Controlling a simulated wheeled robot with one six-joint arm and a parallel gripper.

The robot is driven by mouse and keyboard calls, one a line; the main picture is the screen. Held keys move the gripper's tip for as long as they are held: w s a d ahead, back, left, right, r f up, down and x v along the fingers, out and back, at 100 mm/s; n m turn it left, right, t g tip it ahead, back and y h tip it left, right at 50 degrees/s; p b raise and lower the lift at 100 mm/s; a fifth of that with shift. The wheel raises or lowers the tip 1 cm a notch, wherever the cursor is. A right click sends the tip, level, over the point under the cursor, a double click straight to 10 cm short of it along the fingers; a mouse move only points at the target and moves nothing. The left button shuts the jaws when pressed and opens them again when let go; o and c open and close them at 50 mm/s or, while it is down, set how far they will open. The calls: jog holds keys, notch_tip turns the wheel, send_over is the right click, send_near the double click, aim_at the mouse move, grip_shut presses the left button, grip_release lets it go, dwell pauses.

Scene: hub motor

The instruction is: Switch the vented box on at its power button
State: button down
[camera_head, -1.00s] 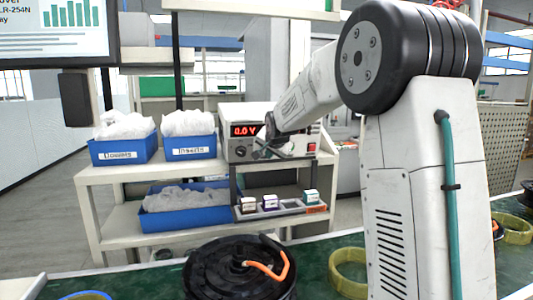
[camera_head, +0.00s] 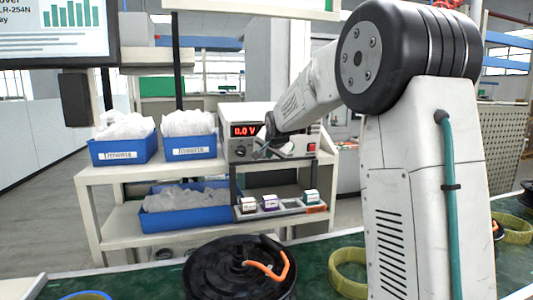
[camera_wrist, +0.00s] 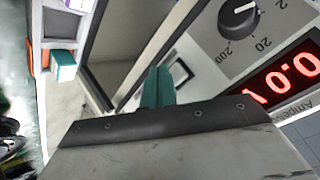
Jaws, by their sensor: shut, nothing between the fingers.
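In the wrist view, my gripper's teal fingers (camera_wrist: 158,86) are shut and empty, close to the panel (camera_wrist: 215,65). A dark-framed rectangle (camera_wrist: 180,73) lies just beyond them, partly hidden. I cannot tell whether the fingers touch the panel.
Blue bins (camera_head: 124,150) stand left of the box. Small boxes (camera_head: 270,202) sit in a tray on the lower shelf. A black hub motor (camera_head: 240,268) with an orange cable and a yellow ring (camera_head: 350,270) are on the green bench. A dial (camera_wrist: 238,14) is beside the display.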

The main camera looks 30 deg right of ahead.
jog(key=shift+w, duration=0.15)
jog(key=shift+w+d, duration=0.15)
jog(key=shift+w, duration=0.15)
jog(key=shift+w+d+r, duration=0.1)
jog(key=shift+w+r, duration=0.05)
jog(key=shift+w, duration=0.25)
dwell(0.8)
jog(key=shift+s, duration=0.15)
jog(key=shift+s+a, duration=0.2)
jog(key=shift+s, duration=0.5)
jog(key=shift+s, duration=0.1)
jog(key=shift+s+a+f, duration=0.15)
jog(key=shift+s+a, duration=0.1)
jog(key=shift+s, duration=0.5)
jog(key=shift+s+a+f, duration=0.2)
jog(key=shift+s, duration=0.6)
jog(key=shift+s+a+f, duration=0.15)
jog(key=shift+s+a, duration=0.1)
jog(key=shift+s, duration=0.5)
jog(key=s+a+f, duration=0.1)
jog(key=s+a, duration=0.1)
jog(key=s, duration=0.4)
jog(key=shift+s, duration=0.3)
